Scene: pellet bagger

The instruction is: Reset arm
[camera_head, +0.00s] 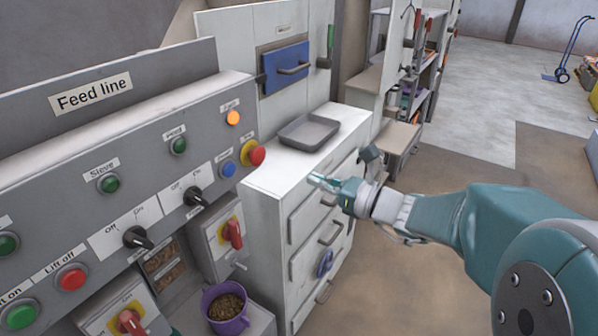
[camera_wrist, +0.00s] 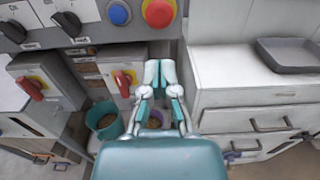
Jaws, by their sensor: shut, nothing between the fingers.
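My arm reaches in from the right in the head view, and my gripper (camera_head: 318,181) is in front of the white drawer cabinet (camera_head: 268,187), near its top front edge. In the wrist view my gripper (camera_wrist: 159,72) shows in the middle with its fingers together and nothing between them. The Feed line panel (camera_head: 150,165) is to the left of the gripper, with a red mushroom button (camera_head: 257,155), a blue button (camera_head: 229,170), green buttons and black switches. The gripper appears apart from the panel and the cabinet.
A grey tray (camera_head: 309,132) lies on the cabinet top. A purple bucket of pellets (camera_head: 226,309) stands low below the panel; a teal bucket (camera_wrist: 103,120) shows in the wrist view. Shelving (camera_head: 405,100) stands behind. Open floor (camera_head: 480,130) lies at the back right, with a blue hand truck (camera_head: 572,50).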

